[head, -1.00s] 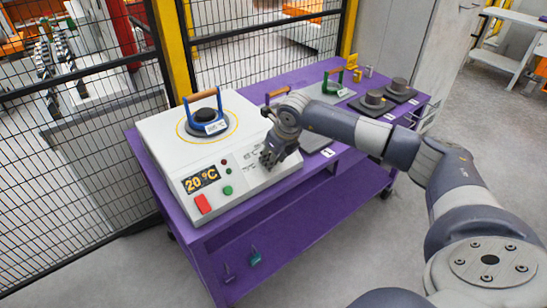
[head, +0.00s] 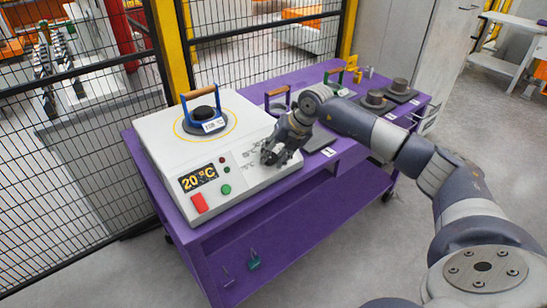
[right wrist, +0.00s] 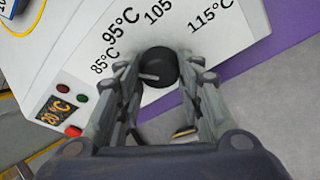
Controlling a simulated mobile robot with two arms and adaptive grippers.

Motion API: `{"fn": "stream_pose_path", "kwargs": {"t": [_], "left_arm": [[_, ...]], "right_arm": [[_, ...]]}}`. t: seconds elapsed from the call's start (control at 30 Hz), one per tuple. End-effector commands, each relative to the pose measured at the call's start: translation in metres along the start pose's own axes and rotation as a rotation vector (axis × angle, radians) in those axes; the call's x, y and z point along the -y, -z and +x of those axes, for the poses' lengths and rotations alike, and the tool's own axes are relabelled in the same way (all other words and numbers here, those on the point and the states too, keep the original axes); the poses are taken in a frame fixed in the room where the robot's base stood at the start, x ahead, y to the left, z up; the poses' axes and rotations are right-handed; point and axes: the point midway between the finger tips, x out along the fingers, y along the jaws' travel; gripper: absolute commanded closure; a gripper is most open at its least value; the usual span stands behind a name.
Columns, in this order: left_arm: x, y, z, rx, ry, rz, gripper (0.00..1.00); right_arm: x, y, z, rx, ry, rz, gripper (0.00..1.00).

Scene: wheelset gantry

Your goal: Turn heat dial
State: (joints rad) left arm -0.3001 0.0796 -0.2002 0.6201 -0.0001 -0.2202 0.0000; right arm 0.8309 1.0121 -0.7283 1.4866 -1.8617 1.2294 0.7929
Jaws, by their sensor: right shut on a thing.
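The white heater box (head: 160,150) stands on the purple table, with a display (head: 198,177) reading 20 °C. The black heat dial (right wrist: 158,66) is on the right part of its front panel, among printed marks 85, 95, 105 and 115 °C. Its white pointer line points left, below the 85 °C mark, in the right wrist view. My right gripper (head: 268,157) is at the dial and shut on it; its fingers (right wrist: 157,75) stand on both sides of the dial. In the head view the gripper mostly hides the dial. My left gripper is not in view.
A blue part with a wooden handle (head: 204,112) sits on the heater's round plate. A red button (head: 199,203) and green button (head: 226,190) are left of the dial. Other handled parts (head: 334,82) and dark round pieces (head: 400,86) stand along the table's right side. Mesh fence (head: 80,110) runs behind.

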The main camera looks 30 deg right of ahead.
Motion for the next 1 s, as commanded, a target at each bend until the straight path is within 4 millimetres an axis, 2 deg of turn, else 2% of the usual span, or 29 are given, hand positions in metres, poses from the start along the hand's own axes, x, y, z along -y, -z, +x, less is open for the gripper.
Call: {"fn": "stream_pose_path", "kwargs": {"t": [0.57, 0.77, 1.0], "left_arm": [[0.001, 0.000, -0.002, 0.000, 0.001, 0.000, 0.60], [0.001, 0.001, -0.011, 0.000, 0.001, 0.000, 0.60], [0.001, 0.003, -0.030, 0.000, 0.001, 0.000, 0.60]], "right_arm": [[0.003, 0.000, -0.001, 0.002, -0.161, 0.526, 0.90], [0.003, 0.000, -0.002, 0.002, -0.216, 0.706, 0.90], [0.003, 0.001, -0.004, 0.002, -0.280, 0.914, 0.90]]}}
